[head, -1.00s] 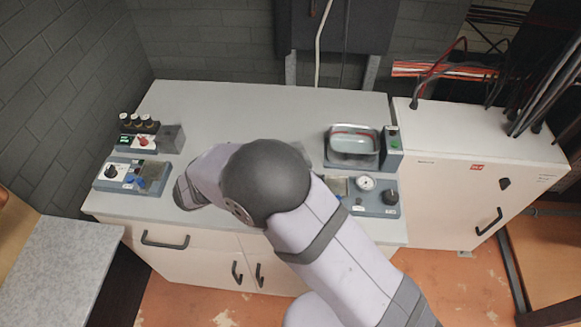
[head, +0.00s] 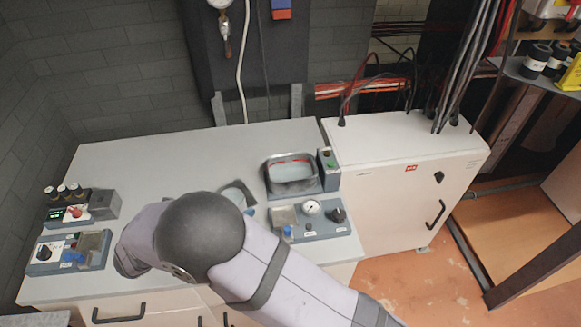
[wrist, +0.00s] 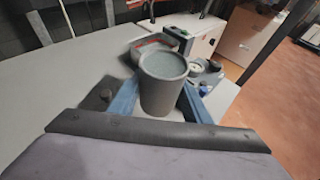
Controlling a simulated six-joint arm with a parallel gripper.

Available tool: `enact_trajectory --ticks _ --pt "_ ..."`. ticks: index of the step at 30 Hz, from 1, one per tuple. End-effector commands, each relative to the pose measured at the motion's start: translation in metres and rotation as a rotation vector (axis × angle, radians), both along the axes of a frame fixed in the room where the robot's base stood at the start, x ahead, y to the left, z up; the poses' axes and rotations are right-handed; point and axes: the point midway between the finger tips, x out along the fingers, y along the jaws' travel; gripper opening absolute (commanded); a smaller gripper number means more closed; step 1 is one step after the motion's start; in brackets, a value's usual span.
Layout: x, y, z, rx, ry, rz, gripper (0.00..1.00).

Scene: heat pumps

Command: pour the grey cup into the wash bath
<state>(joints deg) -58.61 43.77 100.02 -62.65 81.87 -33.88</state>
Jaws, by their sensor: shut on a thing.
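The grey cup (wrist: 162,88) stands upright between the blue fingers of my gripper (wrist: 161,100), which is shut on it. A pale grey-green surface shows inside the cup, close under its rim. In the head view a round grey rim (head: 237,193), which looks like the cup, shows behind my arm; the rest and my fingers are mostly hidden. The wash bath (head: 292,187) is a grey open basin with pale liquid and a red line inside, at the back right of the bench. It also shows in the wrist view (wrist: 138,46), beyond the cup and slightly left. The cup is apart from it.
A gauge panel (head: 312,230) stands in front of the bath. Control boxes (head: 70,253) stand at the bench's left. A white cabinet (head: 405,170) adjoins the bench on the right, with cables above. The bench's back left (head: 150,165) is clear.

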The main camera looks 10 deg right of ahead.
Motion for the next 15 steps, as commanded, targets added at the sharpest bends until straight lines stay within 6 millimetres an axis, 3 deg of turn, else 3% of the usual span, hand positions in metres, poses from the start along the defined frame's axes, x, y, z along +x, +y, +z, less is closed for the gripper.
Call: enact_trajectory --ticks 8,15 --pt "0.021 -0.001 -0.009 0.007 0.004 -0.003 0.15" --pt "0.066 -0.007 -0.022 0.015 0.008 -0.004 0.15"
